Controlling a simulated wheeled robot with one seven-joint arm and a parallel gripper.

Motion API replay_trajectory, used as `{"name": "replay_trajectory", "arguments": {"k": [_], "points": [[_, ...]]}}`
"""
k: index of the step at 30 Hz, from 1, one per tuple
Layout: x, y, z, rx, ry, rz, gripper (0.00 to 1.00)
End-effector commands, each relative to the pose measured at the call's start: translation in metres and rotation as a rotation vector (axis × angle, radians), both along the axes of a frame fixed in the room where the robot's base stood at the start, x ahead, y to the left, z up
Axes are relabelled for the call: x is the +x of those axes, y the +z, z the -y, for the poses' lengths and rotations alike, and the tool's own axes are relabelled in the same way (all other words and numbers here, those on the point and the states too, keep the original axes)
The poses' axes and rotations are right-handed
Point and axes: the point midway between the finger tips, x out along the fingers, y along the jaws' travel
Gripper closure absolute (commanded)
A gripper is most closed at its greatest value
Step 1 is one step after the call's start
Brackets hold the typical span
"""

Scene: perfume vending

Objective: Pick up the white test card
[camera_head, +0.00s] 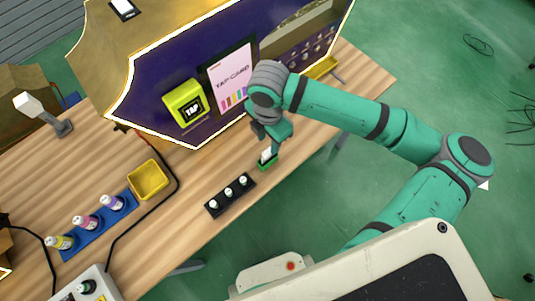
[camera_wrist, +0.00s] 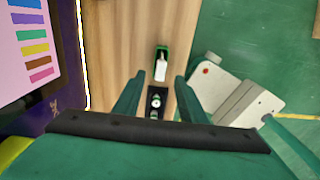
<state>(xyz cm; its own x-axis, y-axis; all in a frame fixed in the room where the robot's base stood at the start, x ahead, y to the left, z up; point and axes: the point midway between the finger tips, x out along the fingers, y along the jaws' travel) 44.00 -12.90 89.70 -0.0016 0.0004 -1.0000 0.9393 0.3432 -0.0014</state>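The white test card (camera_head: 265,153) stands in a small green holder (camera_head: 268,164) near the front edge of the wooden table. In the wrist view the white card (camera_wrist: 161,69) shows in its green holder (camera_wrist: 162,51), ahead of my fingers and roughly centred between them. My gripper (camera_head: 271,136) is above the holder in the head view. In the wrist view its two green fingers (camera_wrist: 155,98) are spread apart with nothing between them that I can see gripped. The gripper's tips are partly hidden by its own body in the head view.
A black rack (camera_head: 216,208) with white-capped vials lies just left of the holder. A yellow tray (camera_head: 148,180) and a blue strip (camera_head: 74,242) of bottles are further left. The vending panel with a yellow TAP box (camera_head: 187,103) and tap card screen (camera_head: 231,77) stands behind.

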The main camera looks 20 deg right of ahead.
Motion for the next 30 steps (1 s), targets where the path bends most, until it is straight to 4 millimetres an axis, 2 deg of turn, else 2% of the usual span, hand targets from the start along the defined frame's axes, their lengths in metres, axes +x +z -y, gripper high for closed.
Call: {"name": "replay_trajectory", "arguments": {"k": [3, 11, 21, 30], "points": [[0.000, -0.017, 0.000, 0.001, -0.002, -0.001, 0.62], [0.000, -0.035, 0.001, 0.000, -0.002, 0.001, 0.62], [-0.001, -0.077, 0.003, 0.000, -0.002, 0.001, 0.62], [-0.001, -0.082, 0.003, 0.000, -0.001, 0.002, 0.62]]}}
